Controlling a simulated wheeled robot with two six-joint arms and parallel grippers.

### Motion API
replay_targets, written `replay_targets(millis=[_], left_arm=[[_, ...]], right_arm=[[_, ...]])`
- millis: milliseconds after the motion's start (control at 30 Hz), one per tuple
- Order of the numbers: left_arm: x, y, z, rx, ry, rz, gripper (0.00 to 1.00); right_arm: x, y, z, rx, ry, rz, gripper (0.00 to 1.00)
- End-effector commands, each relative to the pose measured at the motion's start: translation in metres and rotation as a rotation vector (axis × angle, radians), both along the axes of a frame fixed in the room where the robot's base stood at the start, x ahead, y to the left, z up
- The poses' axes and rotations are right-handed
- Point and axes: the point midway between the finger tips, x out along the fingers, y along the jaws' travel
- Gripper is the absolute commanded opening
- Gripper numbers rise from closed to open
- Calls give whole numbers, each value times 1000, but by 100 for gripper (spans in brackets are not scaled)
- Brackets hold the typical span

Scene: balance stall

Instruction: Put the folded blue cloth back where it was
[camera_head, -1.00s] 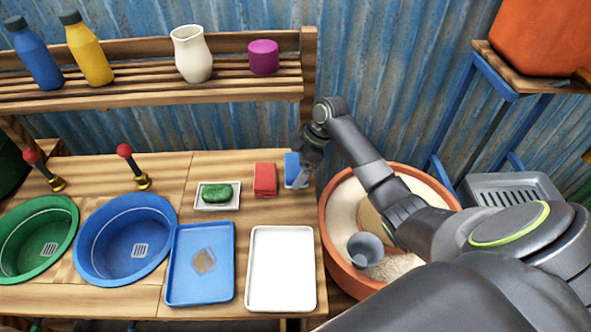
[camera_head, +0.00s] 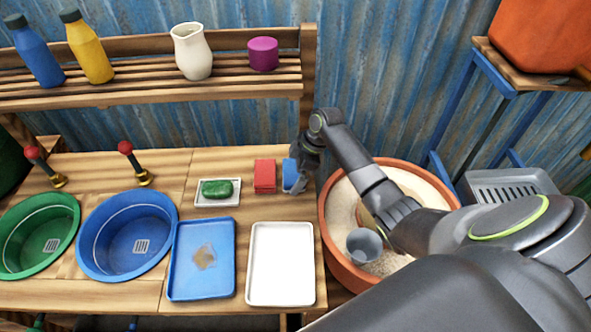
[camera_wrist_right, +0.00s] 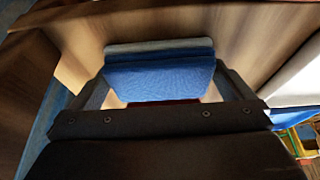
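The folded blue cloth (camera_head: 289,175) is at the back right of the wooden table, right of the folded red cloth (camera_head: 265,176). My right gripper (camera_head: 297,183) is over it from the right and hides part of it. In the right wrist view the blue cloth (camera_wrist_right: 160,78) is between my right gripper's two fingers (camera_wrist_right: 160,72), their tips against its side edges. The blue cloth is at or just above the tabletop; I cannot tell if it touches. My left gripper is not in view.
A white dish (camera_head: 218,201) with green soap is left of the red cloth. A blue tray (camera_head: 201,285) and a white tray (camera_head: 281,265) are in front. A terracotta pot (camera_head: 330,245) of pale grains stands beside the table's right edge, under my right arm.

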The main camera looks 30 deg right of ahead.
Motion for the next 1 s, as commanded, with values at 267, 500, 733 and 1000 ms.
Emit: replay_targets(millis=[267,500,733,1000], left_arm=[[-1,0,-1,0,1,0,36],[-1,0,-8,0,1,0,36],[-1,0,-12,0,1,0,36],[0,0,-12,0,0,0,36]], right_arm=[[-2,-8,21,-2,-5,0,100],[-11,-26,69,-4,-4,1,100],[-17,-38,104,-2,-2,0,100],[-20,-42,114,1,0,0,100]])
